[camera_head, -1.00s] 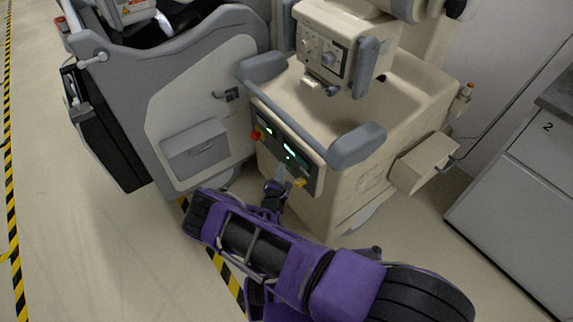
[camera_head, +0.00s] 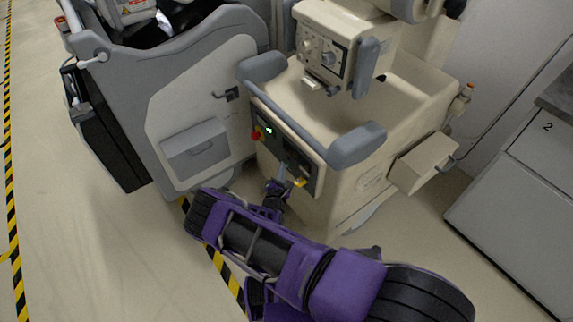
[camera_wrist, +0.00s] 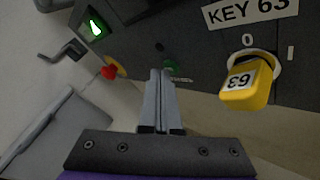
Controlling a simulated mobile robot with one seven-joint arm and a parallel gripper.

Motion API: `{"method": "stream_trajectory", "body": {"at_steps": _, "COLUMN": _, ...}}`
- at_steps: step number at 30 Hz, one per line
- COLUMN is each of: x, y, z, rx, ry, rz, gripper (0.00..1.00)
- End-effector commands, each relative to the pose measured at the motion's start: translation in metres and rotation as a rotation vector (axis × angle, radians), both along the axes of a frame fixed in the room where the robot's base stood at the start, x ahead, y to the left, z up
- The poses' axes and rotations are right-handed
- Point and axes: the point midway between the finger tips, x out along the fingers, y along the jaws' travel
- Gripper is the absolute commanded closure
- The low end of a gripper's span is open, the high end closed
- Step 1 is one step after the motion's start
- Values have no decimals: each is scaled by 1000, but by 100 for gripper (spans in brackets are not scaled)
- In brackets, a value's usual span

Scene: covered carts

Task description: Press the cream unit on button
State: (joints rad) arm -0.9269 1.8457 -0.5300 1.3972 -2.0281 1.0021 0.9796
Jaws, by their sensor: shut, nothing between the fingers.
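The cream unit (camera_head: 345,185) stands in the middle of the head view, with a dark control panel (camera_head: 283,150) on its front. In the head view my gripper (camera_head: 283,168) is at the panel's lower middle.
A yellow key tagged 63 (camera_wrist: 245,85) sits right of my fingers, under a "KEY 63" label. A red knob (camera_wrist: 108,72) and a lit green indicator (camera_wrist: 96,28) are on the left. A grey cart (camera_head: 205,110) stands close at the left, a grey cabinet (camera_head: 510,215) at the right.

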Motion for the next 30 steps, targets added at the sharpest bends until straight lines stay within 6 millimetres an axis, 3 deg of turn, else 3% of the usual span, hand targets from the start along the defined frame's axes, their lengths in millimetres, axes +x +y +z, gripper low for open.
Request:
{"method": "stream_trajectory", "body": {"at_steps": 20, "x": -10, "y": 14, "z": 0, "rx": 0, "ry": 0, "rz": 0, "gripper": 100}}
{"method": "stream_trajectory", "body": {"at_steps": 30, "x": -26, "y": 38, "z": 0, "rx": 1, "ry": 1, "rz": 0, "gripper": 100}}
